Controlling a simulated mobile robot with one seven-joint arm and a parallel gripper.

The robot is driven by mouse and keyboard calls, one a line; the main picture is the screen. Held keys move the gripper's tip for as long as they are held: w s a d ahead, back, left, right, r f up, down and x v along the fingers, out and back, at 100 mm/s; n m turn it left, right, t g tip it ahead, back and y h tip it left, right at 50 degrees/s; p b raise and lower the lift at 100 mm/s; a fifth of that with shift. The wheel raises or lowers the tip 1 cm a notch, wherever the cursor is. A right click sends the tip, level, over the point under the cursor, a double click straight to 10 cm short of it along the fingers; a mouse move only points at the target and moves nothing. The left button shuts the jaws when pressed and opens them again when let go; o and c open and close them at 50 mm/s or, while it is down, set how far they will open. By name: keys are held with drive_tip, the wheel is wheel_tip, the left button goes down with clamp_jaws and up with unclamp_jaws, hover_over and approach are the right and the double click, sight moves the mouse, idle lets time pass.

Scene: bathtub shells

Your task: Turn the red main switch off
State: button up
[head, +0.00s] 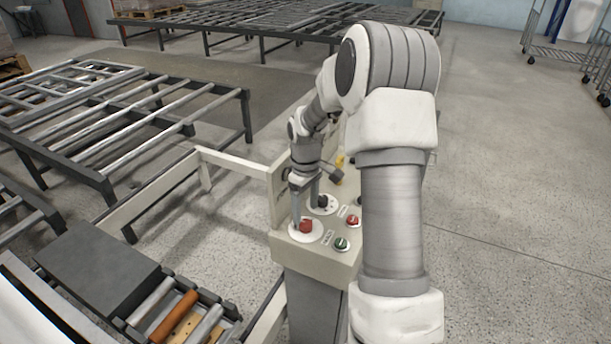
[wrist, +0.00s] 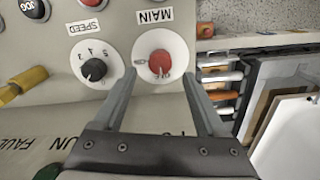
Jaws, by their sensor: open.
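The red main switch (head: 306,226) is a round knob on a white disc at the near left corner of the control panel's top. In the wrist view the red knob (wrist: 160,64) sits beside the MAIN label (wrist: 154,16), with small marks at its lower edge. My gripper (head: 304,212) points down at the panel near this switch. In the wrist view my gripper (wrist: 159,75) is open, one finger on each side of the knob. Whether either finger touches it cannot be told.
A black speed knob (wrist: 94,70) is close beside the left finger. A red button (head: 352,221), a dark green button (head: 341,244) and a yellow handle (wrist: 22,82) are also on the panel. A roller conveyor (head: 175,315) stands left of it. Open floor (head: 520,200) lies right.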

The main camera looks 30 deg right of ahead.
sight(305, 223)
wheel_tip(305, 223, up, 13)
idle(0.4)
drive_tip(key=s+a+r+m+t+h, duration=0.1)
drive_tip(key=s+a+r+m+t, duration=0.1)
drive_tip(key=s+a+r, duration=0.8)
drive_tip(key=s+a+f+m+t+y, duration=0.1)
drive_tip(key=s+a+m+t, duration=0.2)
drive_tip(key=s, duration=1.2)
drive_tip(key=shift+a+t, duration=0.3)
drive_tip(key=shift+a, duration=0.25)
